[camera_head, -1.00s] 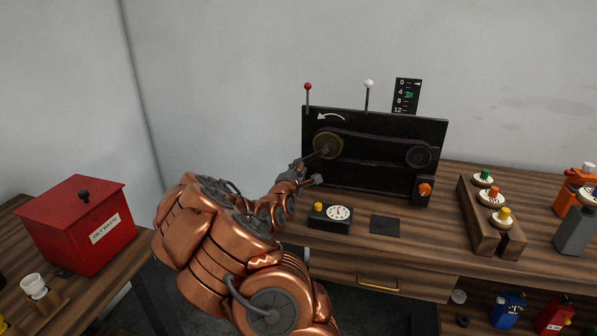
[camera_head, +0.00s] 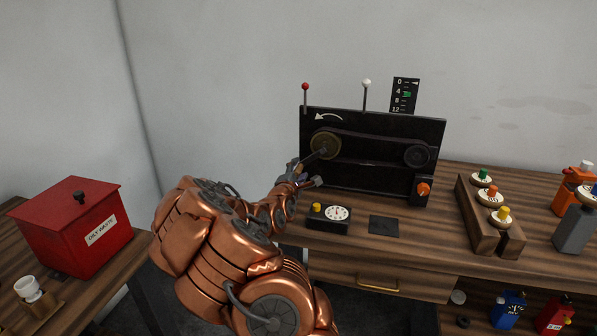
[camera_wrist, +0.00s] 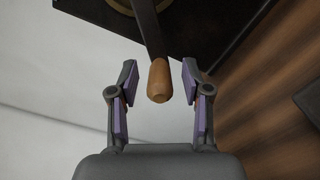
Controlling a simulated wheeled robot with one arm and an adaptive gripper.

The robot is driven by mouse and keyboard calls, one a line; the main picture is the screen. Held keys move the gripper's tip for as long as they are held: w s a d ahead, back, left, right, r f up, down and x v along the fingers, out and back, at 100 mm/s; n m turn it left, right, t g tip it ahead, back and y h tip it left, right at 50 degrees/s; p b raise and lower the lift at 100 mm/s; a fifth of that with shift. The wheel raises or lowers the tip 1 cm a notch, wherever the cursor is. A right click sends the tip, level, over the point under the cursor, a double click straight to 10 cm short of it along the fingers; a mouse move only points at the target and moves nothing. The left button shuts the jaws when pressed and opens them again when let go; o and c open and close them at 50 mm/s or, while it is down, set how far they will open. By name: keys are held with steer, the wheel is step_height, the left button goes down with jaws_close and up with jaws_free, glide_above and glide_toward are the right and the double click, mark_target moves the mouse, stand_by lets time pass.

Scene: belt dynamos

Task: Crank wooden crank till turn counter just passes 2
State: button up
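The wooden crank handle (camera_wrist: 159,82) shows in the wrist view on the end of a dark crank arm (camera_wrist: 148,30). In the head view the arm joins the brass wheel (camera_head: 325,145) at the left of the black belt panel. My gripper (camera_head: 309,172) is open, and the handle's end lies between its purple-padded fingertips (camera_wrist: 159,72), with a gap on both sides. In the head view my gripper hides most of the handle. A white dial with a red hand (camera_head: 337,213) sits on a black box beside a yellow button; its reading is too small to tell.
The black panel (camera_head: 380,175) carries a belt, a second wheel (camera_head: 416,156), a curved arrow pointing left, red-tipped and white-tipped rods, and an orange knob (camera_head: 424,189). A 0-to-12 scale (camera_head: 404,95) stands behind. A wooden rack (camera_head: 480,222) is right; a red box (camera_head: 75,225) is left.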

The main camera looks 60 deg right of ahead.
steer(key=shift+a, duration=0.1)
steer(key=v, duration=0.7)
stand_by(0.5)
steer(key=shift+a, duration=0.25)
